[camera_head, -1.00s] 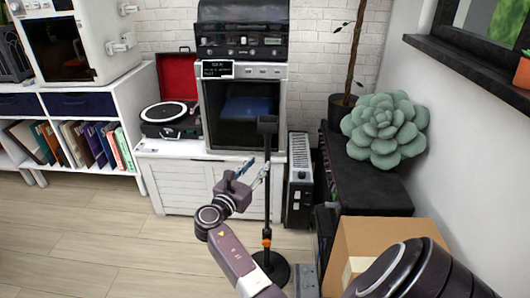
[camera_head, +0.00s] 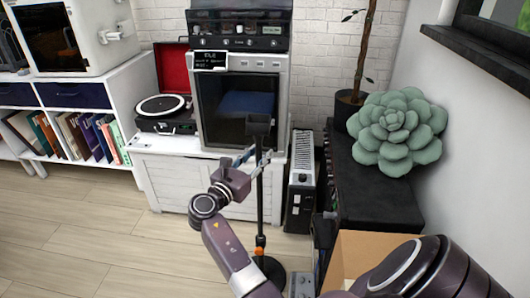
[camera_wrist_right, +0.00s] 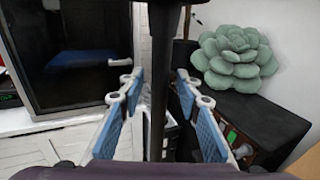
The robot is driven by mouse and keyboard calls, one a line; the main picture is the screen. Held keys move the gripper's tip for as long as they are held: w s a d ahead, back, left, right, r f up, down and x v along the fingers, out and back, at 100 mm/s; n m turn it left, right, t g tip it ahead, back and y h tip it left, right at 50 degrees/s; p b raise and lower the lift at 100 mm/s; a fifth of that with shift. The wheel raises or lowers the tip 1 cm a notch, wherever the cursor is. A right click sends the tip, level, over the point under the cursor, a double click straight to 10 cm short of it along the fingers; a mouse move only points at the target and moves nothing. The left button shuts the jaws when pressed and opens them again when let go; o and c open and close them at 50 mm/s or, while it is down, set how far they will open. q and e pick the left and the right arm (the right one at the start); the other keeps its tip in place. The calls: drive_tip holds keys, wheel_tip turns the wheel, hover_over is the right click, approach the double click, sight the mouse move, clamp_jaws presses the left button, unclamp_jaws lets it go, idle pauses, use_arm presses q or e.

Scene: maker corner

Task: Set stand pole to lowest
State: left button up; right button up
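The stand pole (camera_head: 260,205) is a thin black upright with a dark block-like head (camera_head: 259,124), an orange collar (camera_head: 260,251) low down and a round black base (camera_head: 270,270). My right gripper (camera_head: 254,162) is at the pole's upper part, just below the head. In the right wrist view the pole (camera_wrist_right: 158,85) runs upright between the two blue-padded fingers of this gripper (camera_wrist_right: 157,95). The fingers are open, with a gap on each side of the pole. My left gripper is not in view.
A white cabinet (camera_head: 165,183) with an oven-like machine (camera_head: 237,105) and a record player (camera_head: 163,108) stands behind the pole. A heater (camera_head: 301,185) and a black bench (camera_head: 370,190) with a green succulent cushion (camera_head: 395,130) are to the right. A cardboard box (camera_head: 360,255) is at lower right.

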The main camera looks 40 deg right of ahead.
idle(0.3)
clamp_jaws()
idle(0.3)
